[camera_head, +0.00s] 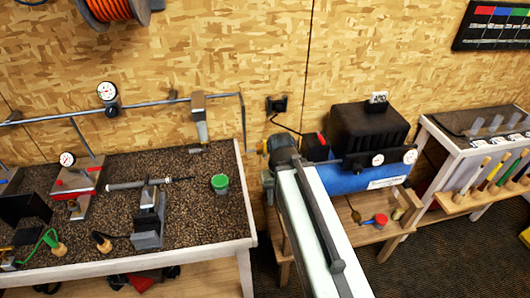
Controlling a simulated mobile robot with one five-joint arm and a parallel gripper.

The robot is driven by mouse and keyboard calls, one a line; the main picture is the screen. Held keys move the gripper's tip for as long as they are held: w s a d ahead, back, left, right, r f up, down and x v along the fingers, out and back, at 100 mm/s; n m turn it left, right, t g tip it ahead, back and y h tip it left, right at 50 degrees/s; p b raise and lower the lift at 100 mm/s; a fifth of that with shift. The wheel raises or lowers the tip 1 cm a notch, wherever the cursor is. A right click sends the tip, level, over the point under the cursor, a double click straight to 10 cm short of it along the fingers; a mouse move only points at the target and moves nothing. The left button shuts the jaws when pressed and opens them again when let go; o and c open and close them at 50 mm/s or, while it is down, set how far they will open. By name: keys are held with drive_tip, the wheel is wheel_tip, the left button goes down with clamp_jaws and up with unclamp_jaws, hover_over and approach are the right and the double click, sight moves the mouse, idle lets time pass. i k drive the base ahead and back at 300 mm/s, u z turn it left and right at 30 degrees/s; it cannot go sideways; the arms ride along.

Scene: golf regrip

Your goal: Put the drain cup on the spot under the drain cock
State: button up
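A small green-topped cup (220,184) stands on the dark granular top of the left bench, near its right end. A small red cup-like piece with a blue part (380,220) is on the low wooden stand under the blue compressor tank (362,178). I cannot tell for sure which is the drain cup. A small brass-coloured piece (356,215) shows below the tank; I cannot tell if it is the drain cock. My arm reaches up from the bottom centre, between bench and compressor, and covers part of the stand. I cannot make out my gripper's fingers.
The left bench (190,254) holds a clamp, gauges, a rod and tools. A rail (150,103) runs above it. The compressor's black housing (367,132) stands at the wall. A tool rack (470,205) with several handles is at right. Bare bench surface surrounds the green-topped cup.

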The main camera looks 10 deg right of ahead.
sight(349, 236)
drive_tip(key=u, duration=2.9)
drive_tip(key=k, duration=1.35)
drive_tip(key=z, duration=0.7)
